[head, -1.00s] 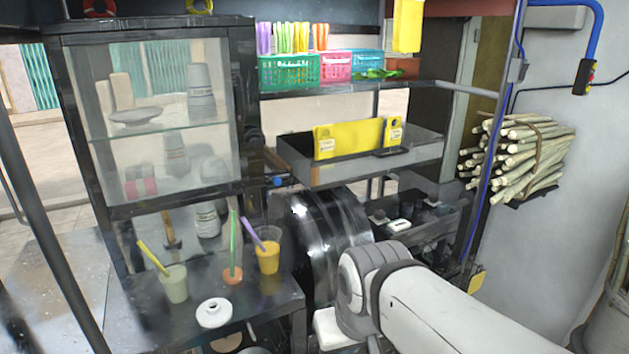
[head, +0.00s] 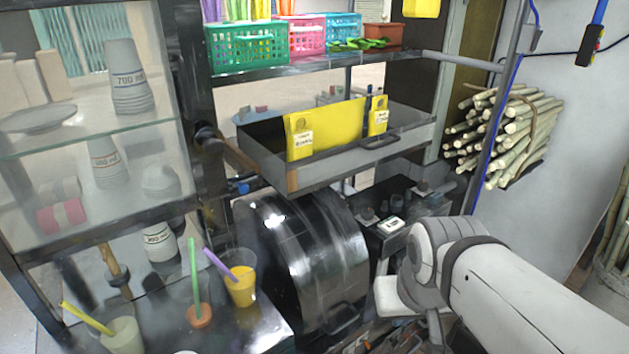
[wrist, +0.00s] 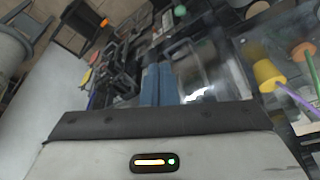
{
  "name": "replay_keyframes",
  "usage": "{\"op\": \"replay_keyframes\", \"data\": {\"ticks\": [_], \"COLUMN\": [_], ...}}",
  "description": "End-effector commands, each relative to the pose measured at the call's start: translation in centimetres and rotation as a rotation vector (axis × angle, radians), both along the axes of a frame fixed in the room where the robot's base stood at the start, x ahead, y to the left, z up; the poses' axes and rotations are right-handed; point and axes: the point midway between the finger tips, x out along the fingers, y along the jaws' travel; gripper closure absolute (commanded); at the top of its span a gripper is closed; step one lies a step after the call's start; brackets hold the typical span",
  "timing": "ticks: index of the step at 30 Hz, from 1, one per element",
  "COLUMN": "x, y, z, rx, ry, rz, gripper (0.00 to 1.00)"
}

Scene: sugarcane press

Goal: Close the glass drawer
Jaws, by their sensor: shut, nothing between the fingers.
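A grey drawer (head: 355,165) with a dark handle sits in the middle of the head view, under the upper shelf. It looks pulled out, with its open top showing, and a yellow box with labels (head: 325,128) stands in it. I cannot tell for sure that this is the glass drawer. My gripper shows in the wrist view as two bluish fingers (wrist: 159,72) side by side, shut and empty. In the head view my arm is at the lower right, below and right of the drawer, and the fingers are hidden.
A glass-fronted cabinet (head: 90,110) with stacked cups stands at left. Cups with straws, one with orange juice (head: 241,288), stand on the counter below. A black rounded drum (head: 305,255) is under the drawer. Coloured baskets (head: 245,42) line the shelf. Sugarcane (head: 500,130) hangs at right.

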Motion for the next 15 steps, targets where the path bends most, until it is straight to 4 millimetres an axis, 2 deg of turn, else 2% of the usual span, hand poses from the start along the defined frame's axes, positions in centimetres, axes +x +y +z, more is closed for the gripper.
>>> {"op": "replay_keyframes", "data": {"ticks": [5, 8, 11, 15], "x": [0.0, 1.0, 3.7, 9.7], "y": [0.0, 0.3, 0.2, 1.9], "z": [0.0, -0.1, 0.1, 1.2], "rx": [0.002, 0.029, 0.107, 0.299], "ry": [-0.001, -0.013, -0.044, -0.101], "rz": [-0.002, -0.034, -0.13, -0.331], "gripper": [1.0, 1.0, 1.0, 1.0]}}
